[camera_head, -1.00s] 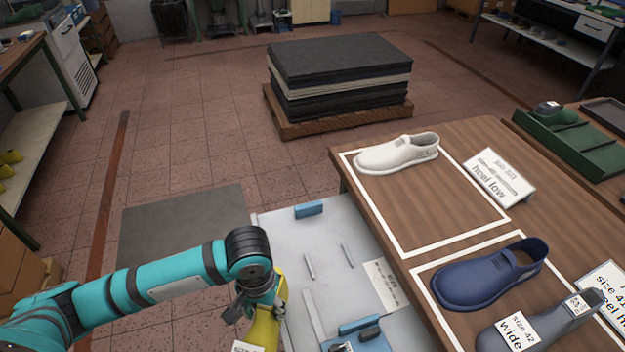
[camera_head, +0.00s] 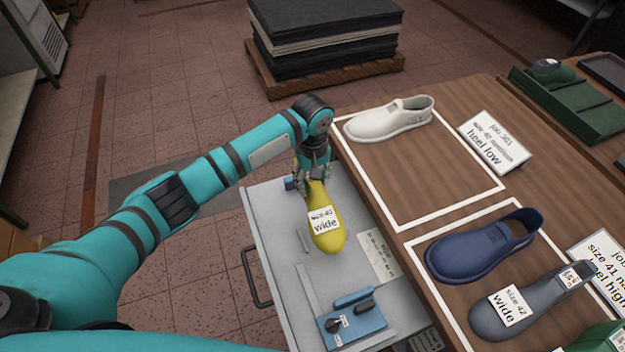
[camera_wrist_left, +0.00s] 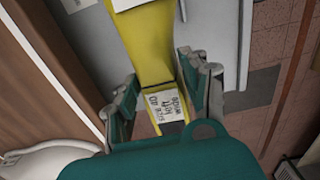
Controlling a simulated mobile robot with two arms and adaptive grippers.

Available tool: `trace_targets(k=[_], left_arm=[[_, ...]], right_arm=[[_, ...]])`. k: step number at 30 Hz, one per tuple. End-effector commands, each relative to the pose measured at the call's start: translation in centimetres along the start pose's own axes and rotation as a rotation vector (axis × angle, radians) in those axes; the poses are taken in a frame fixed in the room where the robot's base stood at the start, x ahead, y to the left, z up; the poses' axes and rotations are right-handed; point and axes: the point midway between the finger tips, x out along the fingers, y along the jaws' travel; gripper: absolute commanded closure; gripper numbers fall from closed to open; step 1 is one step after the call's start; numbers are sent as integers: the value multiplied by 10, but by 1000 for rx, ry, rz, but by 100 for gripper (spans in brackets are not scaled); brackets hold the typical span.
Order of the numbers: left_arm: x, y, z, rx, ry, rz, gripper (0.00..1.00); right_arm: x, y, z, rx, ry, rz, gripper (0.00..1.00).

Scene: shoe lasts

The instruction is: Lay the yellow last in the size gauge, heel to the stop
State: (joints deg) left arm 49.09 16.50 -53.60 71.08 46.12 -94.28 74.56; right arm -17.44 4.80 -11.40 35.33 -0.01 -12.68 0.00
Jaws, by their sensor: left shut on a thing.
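My left gripper (camera_head: 313,178) is shut on the heel end of the yellow last (camera_head: 328,238), which has a white label reading size 40 wide. The last is over the grey top (camera_head: 272,232), its toe toward the bottom of the picture. In the left wrist view the yellow last (camera_wrist_left: 148,38) runs between the two fingers (camera_wrist_left: 163,88). My right gripper is out of view.
A thin rail (camera_head: 312,290) and a blue block with dark knobs (camera_head: 352,322) lie nearer me on the grey top. The wooden table (camera_head: 455,165) at right carries a white shoe (camera_head: 390,120), a blue shoe (camera_head: 480,245) and a grey last (camera_head: 515,305).

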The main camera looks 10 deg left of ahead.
Motion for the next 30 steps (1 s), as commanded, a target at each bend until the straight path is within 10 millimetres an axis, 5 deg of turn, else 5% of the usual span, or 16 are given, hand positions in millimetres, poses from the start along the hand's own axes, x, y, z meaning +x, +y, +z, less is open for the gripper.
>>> trace_targets(k=[6, 30], left_arm=[[17, 0, 0, 2, 2, 3, 100], [63, 0, 0, -4, -1, 1, 100]], right_arm=[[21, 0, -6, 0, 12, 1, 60], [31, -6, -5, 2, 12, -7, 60]])
